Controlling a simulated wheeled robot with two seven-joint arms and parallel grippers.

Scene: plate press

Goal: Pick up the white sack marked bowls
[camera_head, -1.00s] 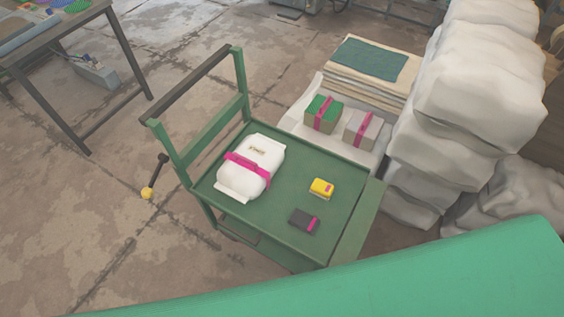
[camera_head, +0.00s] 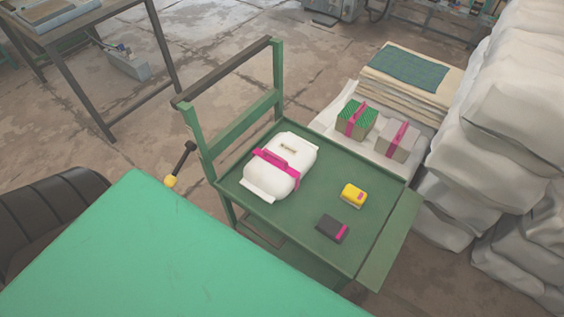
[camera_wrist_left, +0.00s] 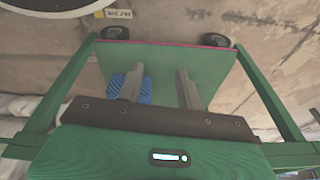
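The white sack (camera_head: 292,157) lies on the green cart's top tray (camera_head: 309,213) in the head view, toward its left side. A pink strap (camera_head: 276,172) goes around it. A small tan label (camera_head: 289,148) is on its top, with print too small to read. Neither gripper shows in the head view. In the left wrist view, the two grey fingers of my left gripper (camera_wrist_left: 159,88) stand apart with nothing held between them. The sack cannot be made out in that view. My right gripper is not in view.
A yellow pack (camera_head: 353,194) and a dark pack (camera_head: 332,228) share the tray. The cart's dark handle bar (camera_head: 222,71) rises at its left. Two strapped bundles, one green-topped (camera_head: 355,119) and one grey (camera_head: 397,141), lie behind. White sacks (camera_head: 510,130) are piled at right.

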